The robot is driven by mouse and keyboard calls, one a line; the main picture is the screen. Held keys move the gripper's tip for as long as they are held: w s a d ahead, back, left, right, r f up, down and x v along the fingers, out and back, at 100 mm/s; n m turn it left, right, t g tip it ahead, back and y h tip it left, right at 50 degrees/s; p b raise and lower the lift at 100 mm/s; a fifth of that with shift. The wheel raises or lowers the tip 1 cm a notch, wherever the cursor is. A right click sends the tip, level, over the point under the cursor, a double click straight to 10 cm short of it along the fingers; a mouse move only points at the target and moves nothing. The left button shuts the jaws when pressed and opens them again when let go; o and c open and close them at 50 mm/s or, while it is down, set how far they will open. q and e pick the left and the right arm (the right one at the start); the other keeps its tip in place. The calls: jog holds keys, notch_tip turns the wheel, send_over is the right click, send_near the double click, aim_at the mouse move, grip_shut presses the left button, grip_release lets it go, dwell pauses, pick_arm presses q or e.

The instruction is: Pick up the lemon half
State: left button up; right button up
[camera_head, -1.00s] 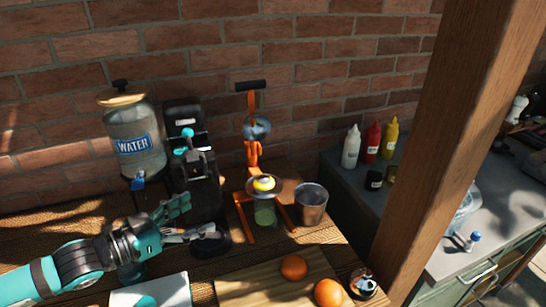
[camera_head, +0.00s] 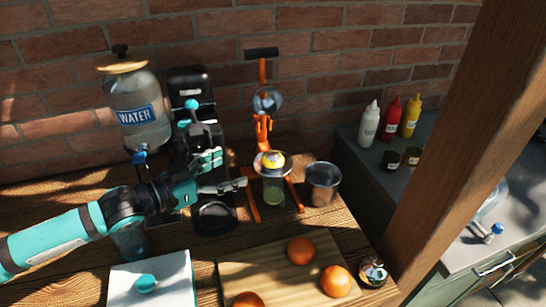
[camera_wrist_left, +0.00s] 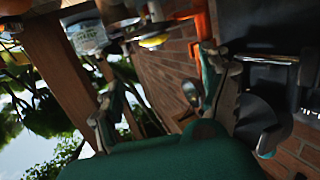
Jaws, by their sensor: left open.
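The yellow lemon half (camera_head: 273,159) sits in the metal bowl of the orange hand juicer (camera_head: 263,128). It also shows as a yellow patch near the top of the left wrist view (camera_wrist_left: 154,41). My left gripper (camera_head: 229,170) is open and empty, a little left of the bowl, its fingers pointing toward it. In the left wrist view its two fingers (camera_wrist_left: 163,98) are spread apart, with nothing between them. A glass (camera_head: 273,190) stands under the bowl. My right gripper is not in view.
A metal cup (camera_head: 322,184) stands right of the juicer. A black coffee machine (camera_head: 190,87) and a water dispenser (camera_head: 138,108) are behind my left arm. Oranges (camera_head: 300,251) lie on a cutting board (camera_head: 262,265) in front. A wooden post (camera_head: 455,140) stands at the right.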

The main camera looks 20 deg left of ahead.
aim_at(266, 157)
pick_arm(q)
jog(key=p+x, duration=0.2)
jog(key=x, duration=0.5)
jog(key=shift+w+d, duration=0.25)
jog(key=shift+w+d+p, duration=0.4)
jog(key=shift+w, duration=0.05)
jog(key=p+x, duration=0.1)
jog(key=x, duration=0.2)
jog(key=shift+w+d+f, duration=0.1)
jog(key=shift+w+d, duration=0.05)
jog(key=shift+d, duration=0.1)
jog(key=shift+w+d+f, duration=0.2)
jog(key=shift+w, duration=0.1)
jog(key=shift+s, duration=0.1)
jog(key=shift+c, duration=0.2)
jog(key=shift+c, duration=1.1)
jog(key=c, duration=1)
jog(key=shift+c, duration=0.2)
